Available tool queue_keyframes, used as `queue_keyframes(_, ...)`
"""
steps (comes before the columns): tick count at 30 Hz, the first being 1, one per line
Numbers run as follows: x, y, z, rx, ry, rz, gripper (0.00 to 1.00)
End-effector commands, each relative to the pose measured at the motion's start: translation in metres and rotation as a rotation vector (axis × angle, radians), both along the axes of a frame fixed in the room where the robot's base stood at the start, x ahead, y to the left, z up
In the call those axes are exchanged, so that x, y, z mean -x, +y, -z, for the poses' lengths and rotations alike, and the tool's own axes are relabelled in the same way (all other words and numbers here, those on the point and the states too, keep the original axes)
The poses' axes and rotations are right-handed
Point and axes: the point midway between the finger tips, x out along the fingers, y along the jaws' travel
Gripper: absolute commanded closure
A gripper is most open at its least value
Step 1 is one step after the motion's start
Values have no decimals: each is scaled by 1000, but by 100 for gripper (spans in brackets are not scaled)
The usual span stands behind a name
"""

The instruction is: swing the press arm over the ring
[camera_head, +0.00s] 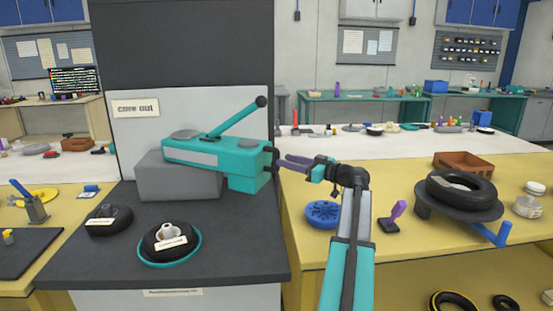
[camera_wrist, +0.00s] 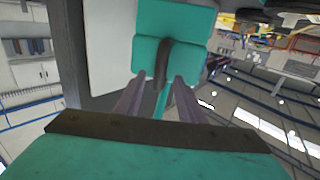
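The teal press arm (camera_head: 210,157) rests on a grey block (camera_head: 180,180) on the dark bench, pointing right, with its teal end block (camera_head: 248,178) overhanging to the right. A teal lever with a black knob (camera_head: 261,101) rises from it. The teal ring (camera_head: 199,253) lies on the dark bench in front, around a small tyre (camera_head: 160,250). My gripper (camera_head: 281,160) is at the right end of the press arm, by its dark handle. In the wrist view, my gripper (camera_wrist: 160,80) has its fingers apart on either side of the dark handle (camera_wrist: 164,58), with gaps showing.
Another small tyre (camera_head: 110,220) lies left of the ring. A grey panel with a "cure out" sign (camera_head: 135,108) stands behind the press. On the yellow bench at right are a blue disc (camera_head: 323,213), a purple-handled tool (camera_head: 396,214) and a large tyre (camera_head: 461,188) on a stand.

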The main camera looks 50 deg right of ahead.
Motion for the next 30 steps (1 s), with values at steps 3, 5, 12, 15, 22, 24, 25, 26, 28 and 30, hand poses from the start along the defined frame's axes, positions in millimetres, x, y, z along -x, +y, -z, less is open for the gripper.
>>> queue_keyframes(3, -19, 3, -1, 0, 0, -2, 64)
queue_keyframes(5, -26, 5, -1, 0, 1, -2, 64)
queue_keyframes(12, -48, 9, 0, 0, 1, -1, 64)
queue_keyframes(15, -51, 10, 0, 0, 0, -1, 64)
queue_keyframes(22, -52, 11, 0, 0, 0, -1, 64)
queue_keyframes(24, -52, 11, 0, 0, 0, -1, 64)
queue_keyframes(25, -52, 11, 0, 0, 0, -1, 69)
queue_keyframes(26, -52, 11, 0, 0, 0, -1, 74)
queue_keyframes(28, -52, 11, 0, 0, 0, -1, 86)
queue_keyframes(30, -53, 11, 0, 0, 0, -2, 98)
